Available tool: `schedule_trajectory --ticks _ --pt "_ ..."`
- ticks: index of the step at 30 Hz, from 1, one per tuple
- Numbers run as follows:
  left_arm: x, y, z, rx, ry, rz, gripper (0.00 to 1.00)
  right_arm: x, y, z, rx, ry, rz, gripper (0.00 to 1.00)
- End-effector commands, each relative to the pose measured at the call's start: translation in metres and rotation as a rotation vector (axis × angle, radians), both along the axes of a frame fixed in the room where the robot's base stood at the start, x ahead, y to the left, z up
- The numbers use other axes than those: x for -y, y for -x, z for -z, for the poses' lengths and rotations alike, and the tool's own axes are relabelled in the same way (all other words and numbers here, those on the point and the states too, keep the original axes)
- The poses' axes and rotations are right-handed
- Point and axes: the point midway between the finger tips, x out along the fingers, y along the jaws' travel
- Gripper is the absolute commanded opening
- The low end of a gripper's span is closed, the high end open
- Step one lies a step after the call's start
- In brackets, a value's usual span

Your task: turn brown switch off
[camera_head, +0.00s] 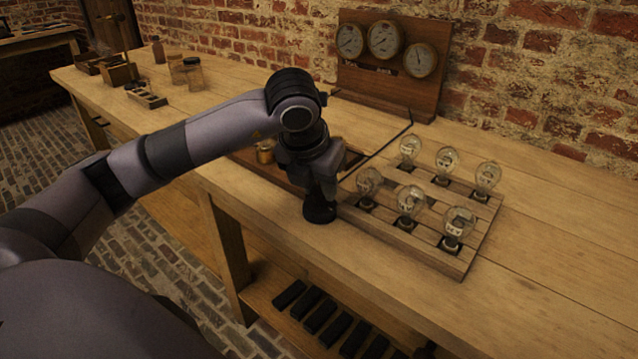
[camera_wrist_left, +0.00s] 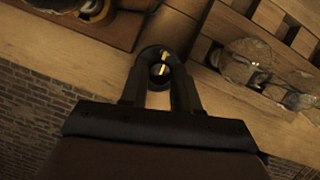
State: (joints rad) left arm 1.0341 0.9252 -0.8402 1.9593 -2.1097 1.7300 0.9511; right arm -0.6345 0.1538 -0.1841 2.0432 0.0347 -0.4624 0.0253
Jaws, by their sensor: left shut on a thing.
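A small dark round switch (camera_head: 319,213) stands on the wooden bench near its front edge, left of the bulb board. It looks nearly black; its brown colour is hard to make out. In the left wrist view the switch (camera_wrist_left: 160,58) shows as a dark ring with brass parts inside. My left gripper (camera_head: 320,190) points down over it. In the left wrist view the fingers of my left gripper (camera_wrist_left: 160,82) stand on both sides of the switch's middle and are shut on it. The lever position is hidden. My right gripper is not in view.
A slatted board (camera_head: 462,262) with several glass bulbs stands close right of the switch. A gauge panel (camera_head: 390,65) with three dials stands at the wall. Jars (camera_head: 192,74) and small boxes sit at the far left. The bench's right side is clear.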

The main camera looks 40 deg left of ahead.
Motion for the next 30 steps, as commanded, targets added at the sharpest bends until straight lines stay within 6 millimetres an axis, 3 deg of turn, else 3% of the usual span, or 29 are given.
schedule_trajectory --ticks 5,6,8,19,30 --pt "0.0 0.0 0.0 0.0 0.001 -0.002 0.0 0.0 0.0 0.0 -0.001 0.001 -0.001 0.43" --pt "0.0 0.0 0.0 0.0 0.001 -0.002 0.37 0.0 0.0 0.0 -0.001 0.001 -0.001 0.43" --pt "0.0 0.0 0.0 0.0 0.001 -0.002 0.56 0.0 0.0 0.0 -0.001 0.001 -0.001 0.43" --pt "0.0 0.002 -0.006 0.002 0.0 0.0 0.56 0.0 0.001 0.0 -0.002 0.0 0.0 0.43" --pt "0.004 0.022 -0.057 0.003 0.0 0.0 0.56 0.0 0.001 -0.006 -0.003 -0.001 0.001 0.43"
